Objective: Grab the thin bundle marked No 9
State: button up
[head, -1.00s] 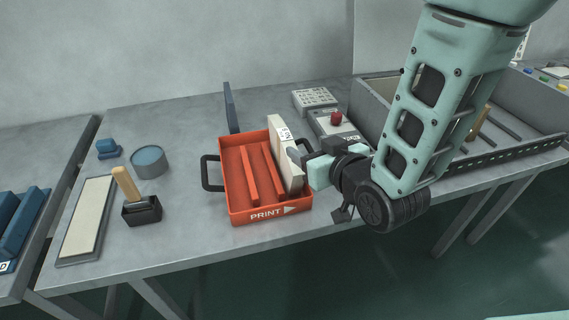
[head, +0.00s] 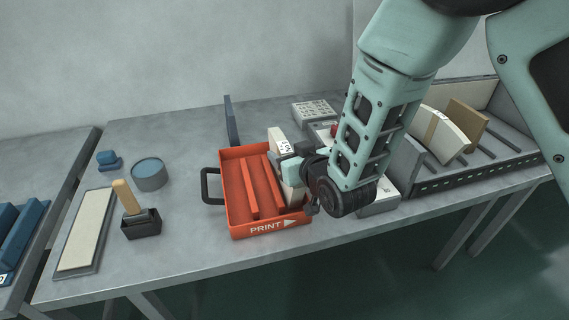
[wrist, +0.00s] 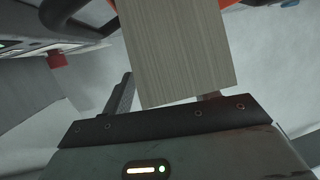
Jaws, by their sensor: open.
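A thin pale bundle (head: 279,142) stands on edge in the right part of the orange tray marked PRINT (head: 227,190). A label with dark print is on its end, too small to read for certain. My gripper (head: 291,170) is at the bundle's right side in the head view, and hides part of it. In the wrist view, the bundle's finely lined face (wrist: 180,50) fills the space ahead of the palm. One dark finger shows to its left; the other is mostly hidden behind the bundle. The jaws are open, and I cannot tell whether they touch it.
A grey bin (head: 470,175) at right holds a strapped cream block (head: 446,133) and a brown board (head: 467,122). A keypad box (head: 313,111) stands behind my arm. A blue-topped can (head: 149,176), a wooden-handled tool (head: 126,198) and a pale slab (head: 84,232) lie left of the tray.

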jog(key=shift+w+a+f, duration=0.1)
jog(key=shift+w+a, duration=0.05)
jog(key=shift+w, duration=0.15)
grip_shut()
